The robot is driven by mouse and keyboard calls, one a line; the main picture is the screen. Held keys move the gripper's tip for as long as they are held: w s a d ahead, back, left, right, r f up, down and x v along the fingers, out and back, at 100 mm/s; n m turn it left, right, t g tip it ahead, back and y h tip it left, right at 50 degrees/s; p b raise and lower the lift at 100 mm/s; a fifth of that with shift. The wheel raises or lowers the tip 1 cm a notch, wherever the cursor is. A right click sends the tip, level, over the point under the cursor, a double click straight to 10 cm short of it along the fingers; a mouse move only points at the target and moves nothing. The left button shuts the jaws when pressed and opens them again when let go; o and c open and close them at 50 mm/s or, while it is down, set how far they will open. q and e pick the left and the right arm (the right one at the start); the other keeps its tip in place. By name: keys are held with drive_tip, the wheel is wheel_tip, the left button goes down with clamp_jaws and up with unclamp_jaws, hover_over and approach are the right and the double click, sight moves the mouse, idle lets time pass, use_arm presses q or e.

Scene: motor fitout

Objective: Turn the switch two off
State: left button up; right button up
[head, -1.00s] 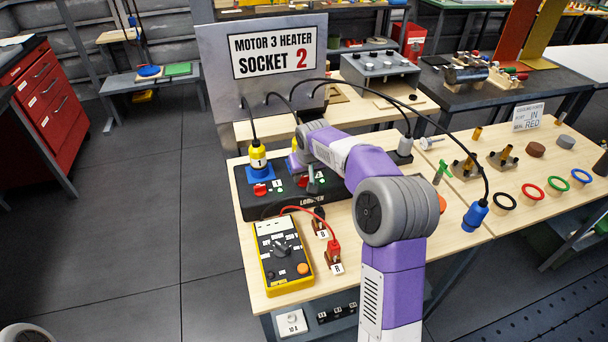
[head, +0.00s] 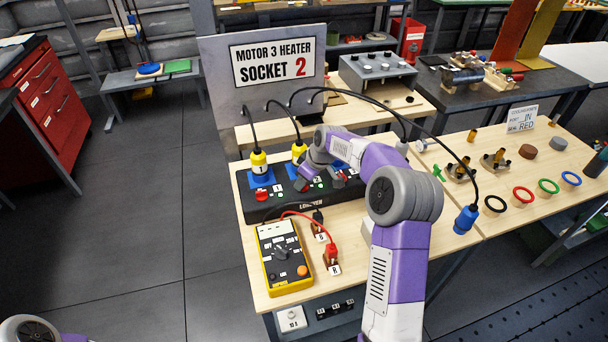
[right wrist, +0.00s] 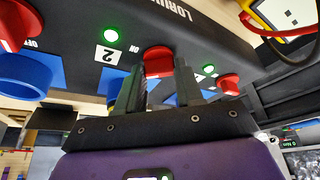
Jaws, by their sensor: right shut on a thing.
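The black socket strip (head: 322,204) lies on the wooden bench, with red switches, green lights and number labels along its front. In the right wrist view, switch two, a red knob (right wrist: 158,60), stands beside the label 2 (right wrist: 108,55) and the word ON. A green light (right wrist: 110,35) by that label glows. My right gripper (right wrist: 160,88) is shut on this red knob, one dark finger on each side. The knob's lower part is hidden by the gripper, and I cannot tell its exact setting. My left gripper is out of view.
Yellow plugs (head: 259,162) with black cables stand in the strip behind the switches. A yellow meter (head: 285,262) with red and black leads lies in front. A sign (head: 274,63) reads Motor 3 Heater Socket 2.

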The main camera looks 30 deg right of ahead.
drive_tip(key=n+p, duration=0.2)
drive_tip(key=n+g+y+p, duration=0.1)
drive_tip(key=n+p, duration=0.1)
drive_tip(key=n, duration=0.1)
drive_tip(key=shift+w+d+r+n+y, duration=0.1)
drive_tip(key=shift+r+n+y, duration=0.05)
drive_tip(key=shift+n+y, duration=0.15)
drive_tip(key=shift+w+n+g+y+p, duration=0.15)
drive_tip(key=shift+n+g+p, duration=0.4)
drive_tip(key=shift+n+p, duration=0.45)
drive_tip(key=shift+s+n+g+y+p, duration=0.15)
drive_tip(key=shift+n+g+p, duration=0.4)
drive_tip(key=shift+n, duration=0.75)
drive_tip(key=shift+w, duration=0.1)
drive_tip(key=o, duration=1)
drive_tip(key=shift+o, duration=0.2)
drive_tip(key=p+v, duration=0.1)
drive_tip(key=v, duration=0.6)
drive_tip(key=shift+d, duration=0.25)
drive_tip(key=shift+r, duration=0.1)
